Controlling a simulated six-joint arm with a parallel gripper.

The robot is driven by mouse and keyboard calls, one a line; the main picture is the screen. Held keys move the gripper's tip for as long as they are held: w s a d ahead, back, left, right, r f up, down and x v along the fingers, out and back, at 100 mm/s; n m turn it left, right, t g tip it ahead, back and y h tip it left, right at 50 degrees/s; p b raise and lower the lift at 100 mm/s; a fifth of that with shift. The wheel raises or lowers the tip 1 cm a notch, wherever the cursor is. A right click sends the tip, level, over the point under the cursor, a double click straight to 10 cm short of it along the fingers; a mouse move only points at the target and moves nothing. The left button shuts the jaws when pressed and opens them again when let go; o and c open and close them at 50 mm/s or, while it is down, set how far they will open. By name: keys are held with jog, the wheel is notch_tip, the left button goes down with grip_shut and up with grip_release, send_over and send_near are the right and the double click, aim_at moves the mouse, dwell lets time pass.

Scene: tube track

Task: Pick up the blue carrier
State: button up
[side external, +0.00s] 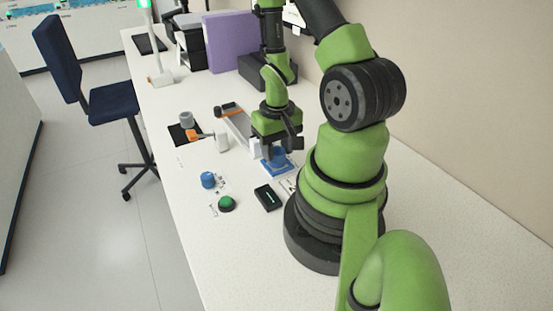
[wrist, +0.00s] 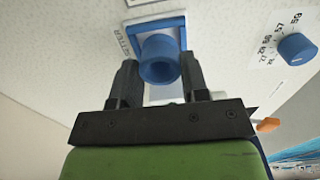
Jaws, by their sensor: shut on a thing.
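The blue carrier (wrist: 160,62) is a round, hollow-looking blue piece between the two dark fingers of my gripper (wrist: 158,82) in the wrist view. In the side external view the carrier (side external: 279,155) shows partly below my gripper (side external: 283,146), and the fingers hide some of it. My gripper is shut on the carrier. The carrier is at a blue square frame (wrist: 136,40) with a white label reading "SETTER" beside it; this frame also shows on the table in the side external view (side external: 268,168). I cannot tell whether the carrier touches the frame.
A blue dial (side external: 208,180) with printed numbers, a green button (side external: 226,204) and a black box (side external: 268,197) stand in front. A grey-orange track (side external: 234,121) and a grey cylinder on a black mat (side external: 178,137) lie left of my gripper. A purple box (side external: 229,42) stands behind.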

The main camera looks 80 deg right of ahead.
jog(key=shift+r, duration=2.4)
